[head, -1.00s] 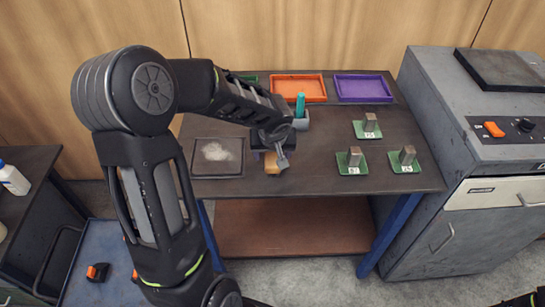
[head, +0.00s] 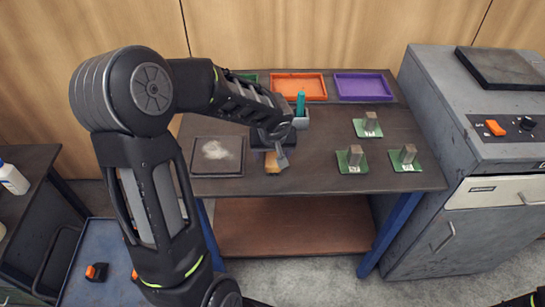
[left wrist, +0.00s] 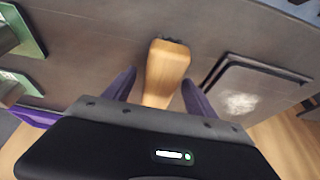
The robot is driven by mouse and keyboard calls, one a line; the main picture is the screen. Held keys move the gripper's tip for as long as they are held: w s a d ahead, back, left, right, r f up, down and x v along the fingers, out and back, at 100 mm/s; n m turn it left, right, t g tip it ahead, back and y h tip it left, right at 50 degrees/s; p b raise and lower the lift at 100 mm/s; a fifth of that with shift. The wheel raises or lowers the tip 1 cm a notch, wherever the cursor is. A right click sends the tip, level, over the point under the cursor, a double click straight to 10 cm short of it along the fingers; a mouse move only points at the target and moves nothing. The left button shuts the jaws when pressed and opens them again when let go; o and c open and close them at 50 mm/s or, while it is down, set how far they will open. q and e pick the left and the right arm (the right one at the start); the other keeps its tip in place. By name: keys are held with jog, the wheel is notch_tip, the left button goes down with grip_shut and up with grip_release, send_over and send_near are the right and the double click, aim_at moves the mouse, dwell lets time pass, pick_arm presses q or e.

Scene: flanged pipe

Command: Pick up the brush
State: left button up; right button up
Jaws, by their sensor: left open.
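The brush (left wrist: 166,74) has a light wooden handle and a dark end at the far side in the left wrist view. It lies on the dark table near its front edge, and part of it shows below my gripper in the head view (head: 272,167). My left gripper (left wrist: 159,77) is open, with one finger on each side of the handle and gaps between. The near end of the handle is hidden by the gripper body. In the head view my left gripper (head: 274,150) covers much of the brush. My right gripper is not in view.
A dark tray with pale powder (head: 216,151) lies left of the brush. A grey holder with a teal item (head: 301,108) stands behind. Orange (head: 299,87) and purple (head: 363,88) trays are at the back. Metal blocks on green plates (head: 354,158) stand right. The front middle is clear.

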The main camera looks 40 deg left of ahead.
pick_arm(q)
jog(key=shift+f+b, duration=0.1)
jog(key=shift+b, duration=0.2)
dwell(0.4)
grip_shut()
dwell(0.6)
